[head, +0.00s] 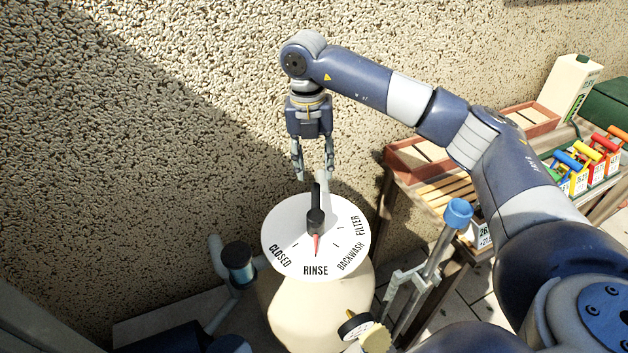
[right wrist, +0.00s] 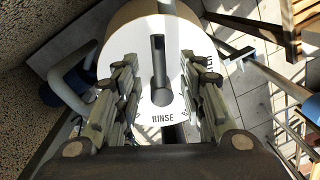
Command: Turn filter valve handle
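The filter valve has a round white dial (head: 285,225) lettered CLOSED, RINSE, BACKWASH and FILTER, on top of a cream tank (head: 310,305). Its black handle (head: 316,205) stands over the dial, and its red pointer (head: 316,243) is at RINSE. My right gripper (head: 314,174) hangs pointing down at the far side of the dial, its fingers apart. In the right wrist view the handle (right wrist: 159,70) shows between the two open fingers of the right gripper (right wrist: 158,62), with a gap on each side. Whether the fingertips reach down to handle height is unclear. My left gripper is not in view.
A rough stucco wall (head: 130,90) stands behind the valve. A pipe with a dark fitting (head: 238,262) is on the left, and a blue-capped pole (head: 457,213) and a gauge (head: 357,326) are on the right. A wooden table (head: 440,190) holds trays, coloured-handled tools and a carton (head: 570,85).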

